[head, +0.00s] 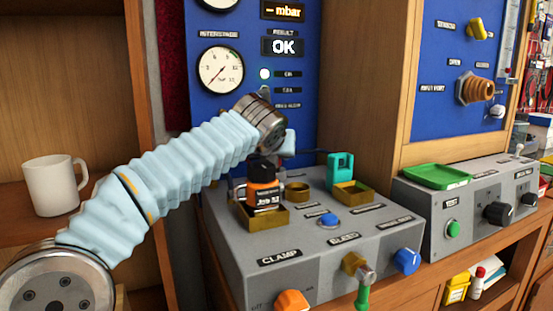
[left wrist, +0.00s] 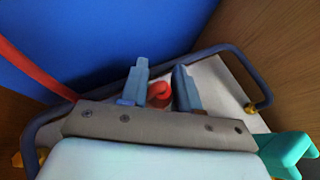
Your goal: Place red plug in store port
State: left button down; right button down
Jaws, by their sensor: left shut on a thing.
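My left gripper (left wrist: 160,85) reaches over the back of the left grey console. In the left wrist view its two grey-blue fingers are closed around a small red curved piece, the red plug (left wrist: 158,92). Only part of the plug shows between the fingers. In the head view the gripper (head: 287,142) is mostly hidden behind my left wrist, and the plug does not show. My right gripper is in neither view.
On the left console (head: 330,260) stand an orange and black unit (head: 263,183), a teal block (head: 340,168) and brass holders (head: 297,192). A blue gauge panel (head: 295,100) rises behind. A dark tube (left wrist: 45,120) and red strip (left wrist: 35,70) lie near the fingers.

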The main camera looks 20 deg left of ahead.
pick_arm(q)
jog(key=shift+f, duration=0.3)
jog(key=shift+f, duration=0.15)
jog(key=c, duration=0.8)
grip_release()
jog(key=shift+s+d+r, duration=0.1)
jog(key=shift+s+r, duration=0.15)
jog(key=shift+r, duration=0.15)
jog(key=v, duration=1.1)
jog(key=shift+s, duration=0.2)
